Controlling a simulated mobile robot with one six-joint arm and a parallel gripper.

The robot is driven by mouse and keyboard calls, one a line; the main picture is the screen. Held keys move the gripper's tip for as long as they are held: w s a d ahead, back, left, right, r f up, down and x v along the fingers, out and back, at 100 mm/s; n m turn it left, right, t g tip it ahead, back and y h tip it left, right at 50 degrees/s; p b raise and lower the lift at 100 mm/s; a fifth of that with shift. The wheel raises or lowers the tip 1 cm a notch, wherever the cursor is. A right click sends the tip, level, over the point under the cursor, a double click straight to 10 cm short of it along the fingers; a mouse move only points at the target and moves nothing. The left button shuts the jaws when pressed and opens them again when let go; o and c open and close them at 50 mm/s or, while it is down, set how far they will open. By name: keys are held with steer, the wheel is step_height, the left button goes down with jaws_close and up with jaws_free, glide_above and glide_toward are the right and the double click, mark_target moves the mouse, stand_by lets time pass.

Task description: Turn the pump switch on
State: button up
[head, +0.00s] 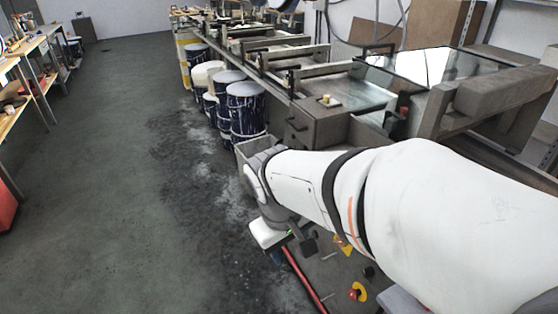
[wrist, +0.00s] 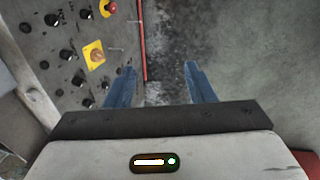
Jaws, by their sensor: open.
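A grey control panel (wrist: 62,75) fills the left of the wrist view, with several black knobs. It carries a yellow plate with a round knob (wrist: 96,55) and a red button on yellow (wrist: 108,8). I cannot read labels, so I cannot tell which control is the pump switch. My gripper (wrist: 160,78) is open and empty, its two blue fingers apart. It is to the right of the knobs, with floor showing between its fingers. In the head view my arm partly covers the panel; a red button on yellow (head: 357,292) shows below it.
A red bar (wrist: 143,40) runs along the panel's edge beside the left finger. Behind the panel stands the conveyor machine (head: 320,125), with blue and white drums (head: 246,110) along its side. The floor (head: 110,190) at left is clear; a workbench (head: 35,50) stands beyond.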

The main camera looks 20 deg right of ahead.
steer(key=w+d+f+n+g+h+b, duration=0.2)
steer(key=d+f+n+g+h+b, duration=0.3)
steer(key=d+f, duration=0.35)
steer(key=w+d+f+n+t+h+b, duration=0.35)
steer(key=w+d+f+n+h, duration=0.2)
steer(key=w+n, duration=0.25)
steer(key=w+d+f+n+t+h+b, duration=0.2)
steer(key=w+d+f+n+t+h, duration=0.2)
steer(key=w+d+f+n+h, duration=0.25)
steer(key=w+d+n+y, duration=0.1)
steer(key=w+d+n, duration=0.1)
steer(key=d, duration=0.4)
steer(key=shift+w, duration=0.55)
